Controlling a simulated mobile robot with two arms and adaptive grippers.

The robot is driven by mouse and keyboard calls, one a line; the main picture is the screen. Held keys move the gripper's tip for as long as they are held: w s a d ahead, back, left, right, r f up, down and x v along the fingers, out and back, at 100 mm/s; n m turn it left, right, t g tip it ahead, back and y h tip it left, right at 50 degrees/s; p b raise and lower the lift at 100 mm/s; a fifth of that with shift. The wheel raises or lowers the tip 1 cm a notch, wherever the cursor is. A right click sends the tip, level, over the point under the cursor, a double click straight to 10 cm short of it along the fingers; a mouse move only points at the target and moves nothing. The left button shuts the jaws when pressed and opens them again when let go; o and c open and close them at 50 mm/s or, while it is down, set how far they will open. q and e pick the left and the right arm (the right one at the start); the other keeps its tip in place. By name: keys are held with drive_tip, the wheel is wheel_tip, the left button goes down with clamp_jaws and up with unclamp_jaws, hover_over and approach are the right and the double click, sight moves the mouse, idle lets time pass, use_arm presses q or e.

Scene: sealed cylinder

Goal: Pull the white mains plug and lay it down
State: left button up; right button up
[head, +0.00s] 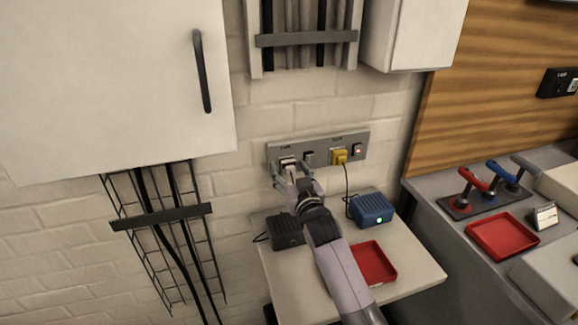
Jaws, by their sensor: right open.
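The white mains plug (287,161) sits in the left socket of the grey wall panel (318,147). My right gripper (284,172) is at this plug, with its fingers open around or just in front of it; contact cannot be told. The gripper and wrist hide part of the plug and its cord. A yellow plug (339,156) sits in the right socket of the same panel. My left gripper does not show.
Below the panel, a shelf (412,262) holds a black box (284,231), a blue box (371,209) with a green light and a red tray (373,263). A white cabinet (110,80) hangs at left. Levers and another red tray (502,236) are at right.

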sight(291, 172)
clamp_jaws()
idle(0.8)
drive_tip(key=shift+s+p, duration=0.15)
drive_tip(key=shift+p, duration=0.15)
drive_tip(key=shift+s+d+r+p, duration=0.15)
drive_tip(key=shift+s+d+p, duration=0.1)
drive_tip(key=shift+s+p, duration=0.35)
drive_tip(key=shift+p+v, duration=1.65)
drive_tip(key=shift+v, duration=0.55)
